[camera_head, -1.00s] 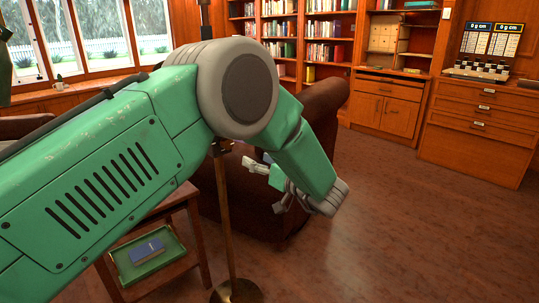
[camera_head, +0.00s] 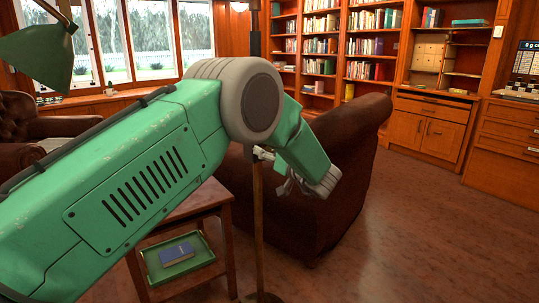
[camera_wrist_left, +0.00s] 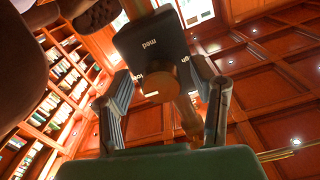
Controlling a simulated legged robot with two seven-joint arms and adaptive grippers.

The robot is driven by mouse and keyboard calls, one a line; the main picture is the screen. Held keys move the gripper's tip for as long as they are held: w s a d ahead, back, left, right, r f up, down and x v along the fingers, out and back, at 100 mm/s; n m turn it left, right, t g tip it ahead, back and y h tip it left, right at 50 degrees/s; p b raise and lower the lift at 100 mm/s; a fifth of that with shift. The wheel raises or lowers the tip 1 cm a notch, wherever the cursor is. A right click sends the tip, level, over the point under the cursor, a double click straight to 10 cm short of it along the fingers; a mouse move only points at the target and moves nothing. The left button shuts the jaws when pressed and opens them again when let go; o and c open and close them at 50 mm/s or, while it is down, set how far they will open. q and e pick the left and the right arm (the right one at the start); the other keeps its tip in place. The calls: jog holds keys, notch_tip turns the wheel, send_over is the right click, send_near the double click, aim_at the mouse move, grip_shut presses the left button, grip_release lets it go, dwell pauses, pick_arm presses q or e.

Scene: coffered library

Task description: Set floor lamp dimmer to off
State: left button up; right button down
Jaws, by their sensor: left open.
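The floor lamp's brass pole (camera_head: 259,215) rises beside my left arm in the head view. Its round base (camera_head: 262,297) is at the bottom edge. In the left wrist view the dimmer is a dark box (camera_wrist_left: 150,42) with upside-down lettering, including "med", and a round brass knob (camera_wrist_left: 155,85) on its face. My left gripper (camera_wrist_left: 165,98) is open, one finger to each side of the knob; I cannot tell whether either touches it. In the head view the left gripper (camera_head: 283,172) is partly hidden by my forearm. My right gripper is not in view.
A brown leather armchair (camera_head: 335,190) stands just behind the pole. A side table (camera_head: 203,203) with a green tray (camera_head: 148,262) and blue book (camera_head: 176,253) is left of it. A green lampshade (camera_head: 38,52) hangs at upper left. Open floor lies at right.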

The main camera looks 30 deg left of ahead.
pick_arm(q)
jog(key=shift+d+r, duration=0.1)
jog(key=shift+d, duration=0.1)
jog(key=c, duration=1.1)
jog(key=shift+c, duration=0.2)
jog(key=shift+n, duration=0.3)
jog(key=n+p, duration=0.1)
jog(key=n, duration=0.1)
jog(key=shift+n, duration=0.3)
jog(key=n+p, duration=0.1)
jog(key=n, duration=0.2)
jog(key=shift+n, duration=0.3)
jog(key=n, duration=0.2)
jog(key=shift+n, duration=0.3)
jog(key=n, duration=0.2)
jog(key=shift+n, duration=0.4)
jog(key=n+b, duration=0.1)
jog(key=n, duration=0.4)
jog(key=shift+n, duration=0.3)
